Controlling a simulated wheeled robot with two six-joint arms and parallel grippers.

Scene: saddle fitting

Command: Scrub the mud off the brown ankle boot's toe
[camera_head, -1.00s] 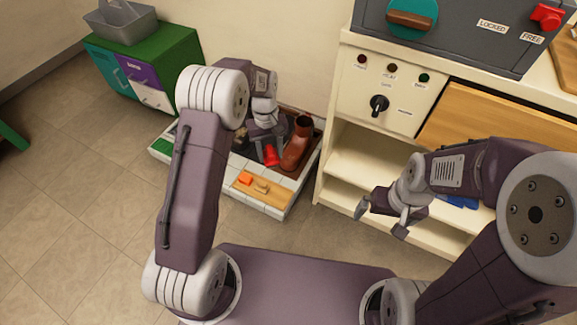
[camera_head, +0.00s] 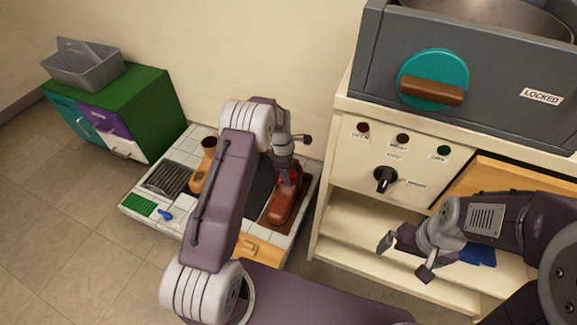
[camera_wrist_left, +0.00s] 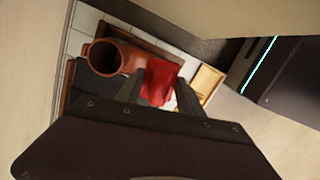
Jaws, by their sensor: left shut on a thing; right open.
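The brown ankle boot (camera_head: 284,208) stands on the right side of the low tiled station, under my left gripper (camera_head: 291,168). Its round shaft opening (camera_wrist_left: 105,58) shows in the left wrist view. My left gripper is shut on a red block-like tool (camera_wrist_left: 159,80), held close over the boot; I cannot tell whether they touch. The tool and gripper hide part of the boot, and no mud can be made out. My right gripper (camera_head: 405,258) is open and empty in front of the cream cabinet's shelves.
A tan boot (camera_head: 204,160), a dark grate (camera_head: 166,179), a green pad (camera_head: 139,206) and a small blue item (camera_head: 165,215) are on the station's left. The cream cabinet (camera_head: 345,150) stands close on the right. A green drawer unit (camera_head: 150,100) stands behind left.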

